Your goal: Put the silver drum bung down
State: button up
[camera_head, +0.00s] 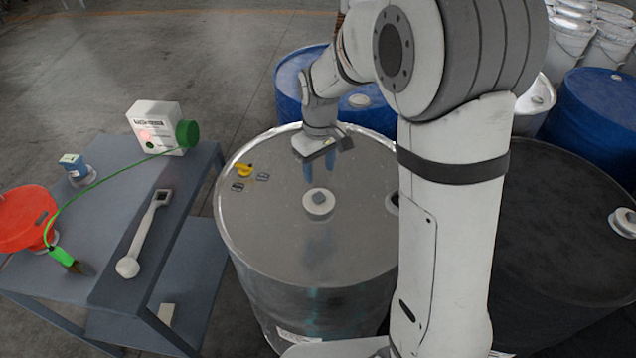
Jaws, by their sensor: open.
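The silver drum (275,240) stands upright in the middle, its flat metal top facing up. A pale round bung (318,203) sits on the drum top near its middle; whether it is seated in an opening or lying loose, I cannot tell. A second round fitting (391,202) at the right of the top is partly hidden by my arm. Nothing shows between the fingers.
A yellow item (243,169) and small dark pieces (262,177) lie at the drum top's left. A grey table (105,225) at left holds a bung wrench (143,235), white box (157,130) and red funnel (26,218). Blue drums and a black drum (560,240) crowd behind and right.

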jog(key=s+d+r+m+t, duration=0.25)
jog(key=s+d+r, duration=0.35)
jog(key=s+r, duration=0.35)
jog(key=s+d+m, duration=0.4)
jog(key=s, duration=0.7)
jog(key=shift+s+d, duration=0.15)
jog(key=shift+s, duration=0.1)
jog(key=shift+t, duration=0.25)
